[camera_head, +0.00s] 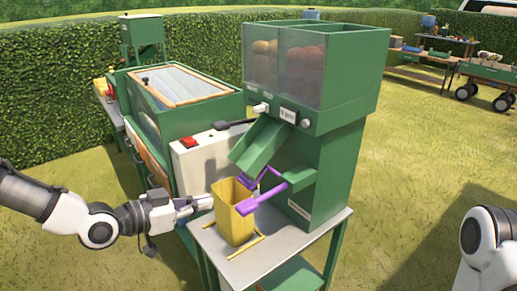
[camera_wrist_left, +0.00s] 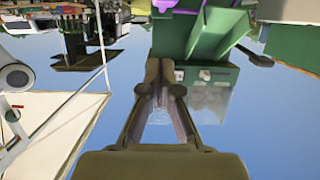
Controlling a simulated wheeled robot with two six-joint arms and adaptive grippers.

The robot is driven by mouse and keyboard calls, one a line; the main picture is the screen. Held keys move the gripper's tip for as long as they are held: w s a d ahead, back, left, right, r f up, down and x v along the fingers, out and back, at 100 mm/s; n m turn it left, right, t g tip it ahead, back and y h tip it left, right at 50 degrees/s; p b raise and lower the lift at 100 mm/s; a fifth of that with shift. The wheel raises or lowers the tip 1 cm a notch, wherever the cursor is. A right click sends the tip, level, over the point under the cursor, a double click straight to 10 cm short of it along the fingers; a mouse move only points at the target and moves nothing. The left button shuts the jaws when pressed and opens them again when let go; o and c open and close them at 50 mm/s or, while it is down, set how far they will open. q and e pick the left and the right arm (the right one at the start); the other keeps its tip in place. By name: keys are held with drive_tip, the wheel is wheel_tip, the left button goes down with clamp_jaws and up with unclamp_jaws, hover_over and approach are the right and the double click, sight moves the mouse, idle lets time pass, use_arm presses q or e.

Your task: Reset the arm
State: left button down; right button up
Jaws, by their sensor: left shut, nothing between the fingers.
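My left gripper (camera_head: 205,203) comes in from the left in the head view, its fingers beside the left wall of a yellow bin (camera_head: 236,215). I cannot tell whether they touch it. The left wrist view shows the fingers (camera_wrist_left: 160,72) together and empty, with part of the green machine beyond them. The yellow bin stands upright on a small table under the green chute (camera_head: 262,145) of the dispenser. Only a white link of my right arm shows at the right edge of the head view; its gripper is out of view.
The green dispenser (camera_head: 325,150) has clear hoppers with yellow and red produce. A purple lever (camera_head: 262,200) sticks out near the bin. The small table (camera_head: 212,240) has a pale top. A green machine (camera_head: 182,95) stands behind my left arm. Open grass lies at right.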

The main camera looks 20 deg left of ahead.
use_arm(q)
drive_tip(key=s+d+f+g+y, duration=0.1)
drive_tip(key=s+f+g, duration=0.3)
drive_tip(key=f, duration=0.5)
drive_tip(key=s+d+f+n+g+y, duration=0.1)
drive_tip(key=s+d+f+g+y, duration=0.1)
drive_tip(key=s+f, duration=0.6)
drive_tip(key=s+d+f+g+y, duration=0.1)
drive_tip(key=s+f+g, duration=0.15)
drive_tip(key=f, duration=0.85)
drive_tip(key=s+a+f+n+g+y, duration=0.3)
drive_tip(key=s+f+n, duration=0.4)
drive_tip(key=s, duration=0.3)
drive_tip(key=shift+s+a+f+y, duration=0.45)
drive_tip(key=shift+f+y, duration=0.2)
drive_tip(key=shift+y, duration=0.35)
